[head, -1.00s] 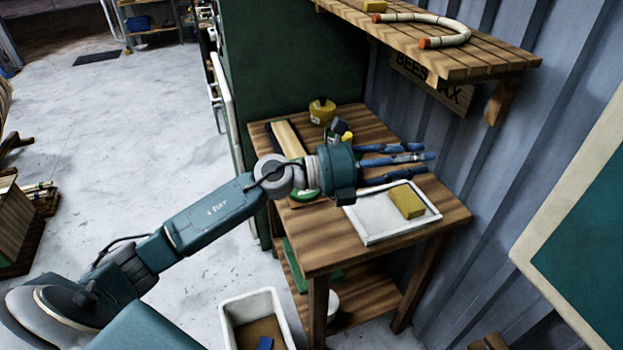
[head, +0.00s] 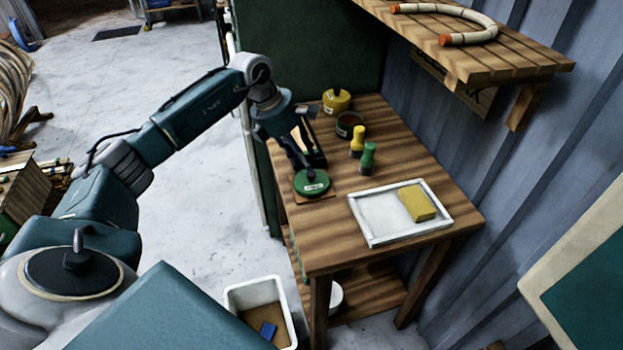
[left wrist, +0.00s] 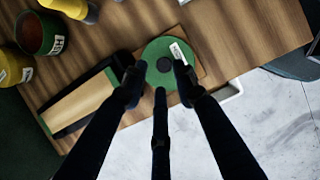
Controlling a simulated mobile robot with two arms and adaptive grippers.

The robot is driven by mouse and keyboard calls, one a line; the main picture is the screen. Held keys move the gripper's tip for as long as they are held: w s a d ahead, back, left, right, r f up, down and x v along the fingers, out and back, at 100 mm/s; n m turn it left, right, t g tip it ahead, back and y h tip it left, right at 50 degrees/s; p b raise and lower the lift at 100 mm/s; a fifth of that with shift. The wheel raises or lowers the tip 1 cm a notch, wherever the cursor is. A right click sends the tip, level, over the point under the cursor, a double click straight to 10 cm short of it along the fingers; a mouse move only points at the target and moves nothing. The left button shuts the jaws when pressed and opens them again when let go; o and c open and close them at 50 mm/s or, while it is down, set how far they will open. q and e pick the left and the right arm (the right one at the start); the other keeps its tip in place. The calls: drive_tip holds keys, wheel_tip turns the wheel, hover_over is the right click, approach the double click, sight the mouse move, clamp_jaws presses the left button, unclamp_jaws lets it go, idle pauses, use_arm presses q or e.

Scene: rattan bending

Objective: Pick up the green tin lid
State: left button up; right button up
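The green tin lid (head: 318,189) is a round green disc with a dark knob and a white label. It lies flat on a small brown board at the left edge of the wooden table. It also shows in the left wrist view (left wrist: 155,50). My left gripper (head: 305,168) points down just over the lid. My right gripper is not in view.
An open green tin (head: 350,125), a yellow tin (head: 337,101), and a yellow (head: 357,140) and a green bottle (head: 368,158) stand behind. A white tray (head: 372,236) with a yellow block lies right. A shelf (head: 480,60) overhangs the back right. The table front is clear.

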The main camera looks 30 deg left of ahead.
sight(311, 173)
use_arm(q)
drive_tip(key=x, duration=0.1)
drive_tip(key=p+x, duration=0.2)
drive_tip(key=x, duration=0.1)
drive_tip(key=shift+s+f, duration=0.1)
drive_tip(key=shift+s, duration=0.3)
drive_tip(key=shift+w+d+f, duration=0.1)
drive_tip(key=shift+w+f, duration=0.15)
drive_tip(key=shift+f, duration=0.35)
clamp_jaws()
